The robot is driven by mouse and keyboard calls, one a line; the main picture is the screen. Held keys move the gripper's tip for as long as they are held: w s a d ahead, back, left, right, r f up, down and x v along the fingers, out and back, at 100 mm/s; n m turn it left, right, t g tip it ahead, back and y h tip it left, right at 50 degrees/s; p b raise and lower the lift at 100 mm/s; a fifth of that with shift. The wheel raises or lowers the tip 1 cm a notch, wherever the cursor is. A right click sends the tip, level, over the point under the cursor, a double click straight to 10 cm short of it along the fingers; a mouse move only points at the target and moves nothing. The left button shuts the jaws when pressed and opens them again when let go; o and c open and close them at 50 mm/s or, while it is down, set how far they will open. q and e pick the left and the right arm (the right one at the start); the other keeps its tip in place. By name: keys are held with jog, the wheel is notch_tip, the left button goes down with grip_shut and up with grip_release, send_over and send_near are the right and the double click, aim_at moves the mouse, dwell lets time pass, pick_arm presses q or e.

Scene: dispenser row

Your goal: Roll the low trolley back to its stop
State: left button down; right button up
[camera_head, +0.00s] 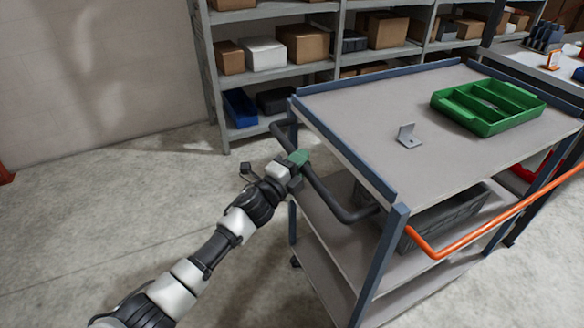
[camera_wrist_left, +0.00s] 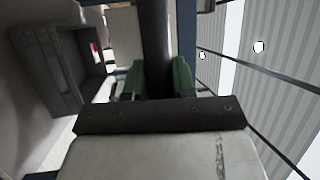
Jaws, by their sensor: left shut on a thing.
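The trolley (camera_head: 350,88) stands in the middle and right of the head view, with a grey top, blue frame posts and lower shelves. A dark bar handle (camera_head: 325,198) runs along its left end. My left gripper (camera_head: 298,159) is at this handle and shut on it. In the left wrist view the green fingers of the left gripper (camera_wrist_left: 158,80) sit on both sides of the dark handle bar (camera_wrist_left: 156,35). The trolley's stop cannot be made out in these views. My right gripper is not in view.
On the trolley top are a green divided tray (camera_head: 452,112) and a small grey bracket (camera_head: 408,136). A grey crate (camera_head: 440,218) sits on the shelf below. An orange rail (camera_head: 480,230) runs along the near side. Shelving (camera_head: 215,90) stands behind. The floor at left is clear.

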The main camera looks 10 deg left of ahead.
pick_arm(q)
jog(key=shift+w+d, duration=0.25)
jog(key=shift+d, duration=0.15)
jog(key=shift+r, duration=0.1)
jog(key=c, duration=1.4)
grip_release()
jog(key=o, duration=0.5)
jog(key=shift+w+d, duration=0.15)
jog(key=shift+d, duration=0.05)
jog(key=shift+a, duration=0.15)
jog(key=v, duration=1.1)
